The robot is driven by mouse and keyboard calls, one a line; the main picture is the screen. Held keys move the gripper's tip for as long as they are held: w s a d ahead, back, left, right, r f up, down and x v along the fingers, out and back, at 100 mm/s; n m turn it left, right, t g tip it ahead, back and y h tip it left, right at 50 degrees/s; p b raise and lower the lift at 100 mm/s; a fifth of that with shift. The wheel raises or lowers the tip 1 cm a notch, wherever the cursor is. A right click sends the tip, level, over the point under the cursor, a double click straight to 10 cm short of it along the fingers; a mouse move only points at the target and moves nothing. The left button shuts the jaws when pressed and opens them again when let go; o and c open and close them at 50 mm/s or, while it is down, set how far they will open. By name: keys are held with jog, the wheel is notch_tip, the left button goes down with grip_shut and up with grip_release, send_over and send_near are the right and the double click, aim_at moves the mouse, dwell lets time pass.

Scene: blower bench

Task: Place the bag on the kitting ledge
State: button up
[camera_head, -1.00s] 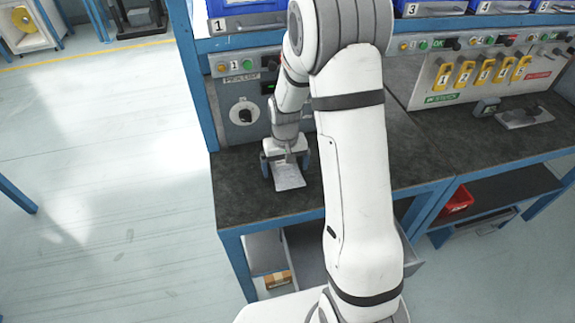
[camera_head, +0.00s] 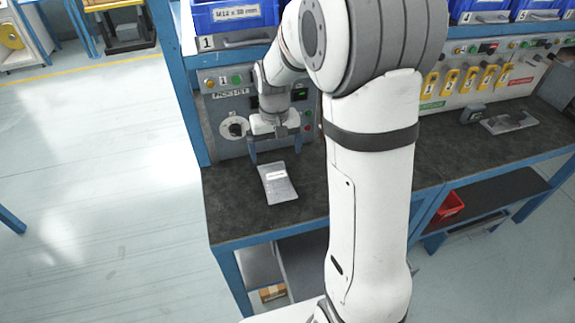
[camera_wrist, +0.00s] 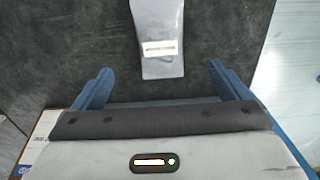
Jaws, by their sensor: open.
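The bag (camera_head: 277,184) is a flat, silvery-grey pouch with a white label. It lies on the dark worktop (camera_head: 237,208) near the front edge, below the panel with the round dial. My gripper (camera_head: 280,157) is open and empty, just behind and above the bag in the head view. In the wrist view, the bag (camera_wrist: 158,38) lies beyond the two blue fingers (camera_wrist: 160,82), apart from them, with its far end cut off by the frame's top. I cannot tell which surface is the kitting ledge.
The control panel (camera_head: 226,110) stands close behind my gripper. Blue bins (camera_head: 232,14) sit on the shelf above. Yellow tags (camera_head: 467,76) hang on the right panel. A grey device on a plate (camera_head: 508,122) is on the right worktop. A red bin (camera_head: 448,207) sits on the lower shelf.

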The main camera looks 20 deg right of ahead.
jog(key=s+r+t, duration=0.1)
jog(key=s+r, duration=0.3)
jog(key=s, duration=0.6)
jog(key=s+r+t, duration=0.1)
jog(key=s+r, duration=0.3)
jog(key=s, duration=0.6)
jog(key=shift+s+d+r, duration=0.2)
jog(key=shift+s+d, duration=0.05)
jog(key=shift+d, duration=0.15)
jog(key=shift+r, duration=0.1)
